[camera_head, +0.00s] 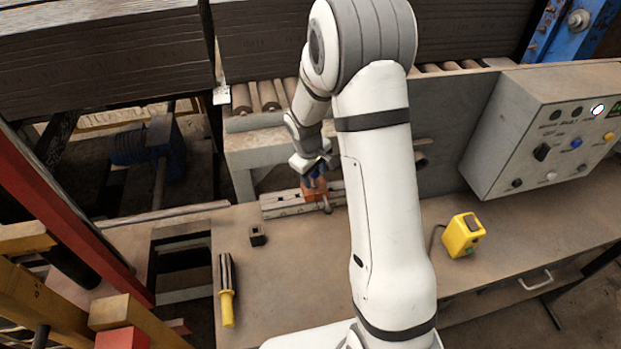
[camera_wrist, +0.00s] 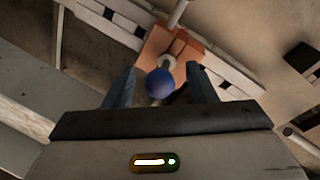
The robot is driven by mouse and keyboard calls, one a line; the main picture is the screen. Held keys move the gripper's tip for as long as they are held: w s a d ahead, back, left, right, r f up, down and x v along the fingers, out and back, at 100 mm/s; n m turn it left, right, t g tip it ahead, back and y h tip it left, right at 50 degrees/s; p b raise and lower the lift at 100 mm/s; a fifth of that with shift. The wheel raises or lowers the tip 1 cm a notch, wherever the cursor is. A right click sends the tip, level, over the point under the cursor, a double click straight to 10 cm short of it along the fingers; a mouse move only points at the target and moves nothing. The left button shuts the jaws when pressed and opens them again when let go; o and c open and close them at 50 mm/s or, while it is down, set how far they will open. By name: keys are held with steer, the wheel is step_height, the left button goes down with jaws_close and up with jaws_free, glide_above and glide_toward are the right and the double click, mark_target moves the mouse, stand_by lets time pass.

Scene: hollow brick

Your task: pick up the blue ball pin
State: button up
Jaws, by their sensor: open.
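The blue ball pin (camera_wrist: 160,83) shows its round blue head in the wrist view, in front of a pale ring on an orange block (camera_wrist: 170,55). My gripper (camera_wrist: 159,70) is open, with one finger on each side of the blue ball and a visible gap on both sides. I cannot tell from this view whether the fingertips are level with the ball. In the head view my gripper (camera_head: 313,177) is low over the orange block (camera_head: 314,194), and the ball itself cannot be made out clearly there.
The orange block sits on a pale slotted rail (camera_head: 285,204) on the workbench (camera_head: 290,270). A small dark block (camera_head: 257,235), a yellow-handled tool (camera_head: 227,305) and a yellow box (camera_head: 463,235) lie on the bench. A control panel (camera_head: 530,130) stands at the right.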

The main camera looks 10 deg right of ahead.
steer(key=shift+c, duration=0.2)
steer(key=c, duration=1)
